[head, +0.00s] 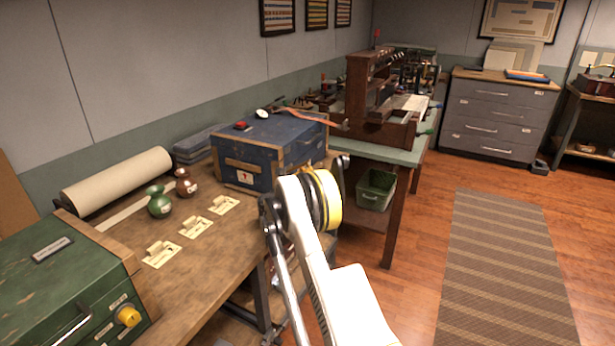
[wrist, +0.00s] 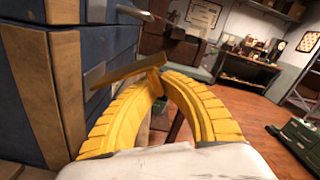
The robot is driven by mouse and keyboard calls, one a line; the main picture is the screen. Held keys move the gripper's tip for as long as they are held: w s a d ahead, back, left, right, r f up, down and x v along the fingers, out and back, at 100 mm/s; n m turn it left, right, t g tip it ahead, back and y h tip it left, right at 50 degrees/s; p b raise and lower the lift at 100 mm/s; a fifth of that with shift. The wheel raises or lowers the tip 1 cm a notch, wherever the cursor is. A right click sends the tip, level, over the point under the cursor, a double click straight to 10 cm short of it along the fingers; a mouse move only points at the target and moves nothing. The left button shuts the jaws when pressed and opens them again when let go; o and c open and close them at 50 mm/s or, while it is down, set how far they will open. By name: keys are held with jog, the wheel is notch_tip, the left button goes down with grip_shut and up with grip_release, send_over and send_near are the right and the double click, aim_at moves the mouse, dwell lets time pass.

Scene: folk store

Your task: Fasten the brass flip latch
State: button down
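The blue chest with wood-coloured trim (head: 262,148) stands at the far end of the wooden workbench. Its side fills the left of the wrist view (wrist: 103,70). A brass-coloured bar (wrist: 122,70), which looks like the flip latch, sticks out beside the chest's edge in the wrist view. My gripper (wrist: 159,83) has its two yellow fingers closed together at the tips, with a short stub of the bar between them.
A green case (head: 62,275) and several paper cards with small blocks stand on the workbench (head: 222,262). A red tool and a white item lie on the chest lid. A green-topped table (head: 372,152) stands beyond. The wooden floor (head: 415,225) at right is open, with a striped rug (head: 505,265).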

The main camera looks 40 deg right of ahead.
aim_at(304, 163)
jog(key=r+n, duration=0.1)
jog(key=n, duration=0.1)
jog(key=w+r+n, duration=0.1)
jog(key=r+n+p, duration=0.1)
jog(key=n, duration=0.1)
jog(key=shift+w+a+r+n, duration=0.15)
jog(key=shift+a+r+n, duration=0.15)
jog(key=shift+r, duration=0.05)
jog(key=n, duration=0.1)
jog(key=w+r+n, duration=0.1)
jog(key=shift+a+r+n+p, duration=0.1)
jog(key=shift+a+n+p, duration=0.15)
jog(key=shift+n+p, duration=0.05)
jog(key=shift+w+a+r+n, duration=0.15)
jog(key=shift+w+r+n, duration=0.25)
jog(key=shift+n, duration=0.35)
jog(key=shift+w+a+r+n, duration=0.15)
jog(key=shift+w+n, duration=0.3)
jog(key=shift+n, duration=0.3)
jog(key=c, duration=1.6)
grip_release()
jog(key=shift+o, duration=0.2)
jog(key=shift+a, duration=0.15)
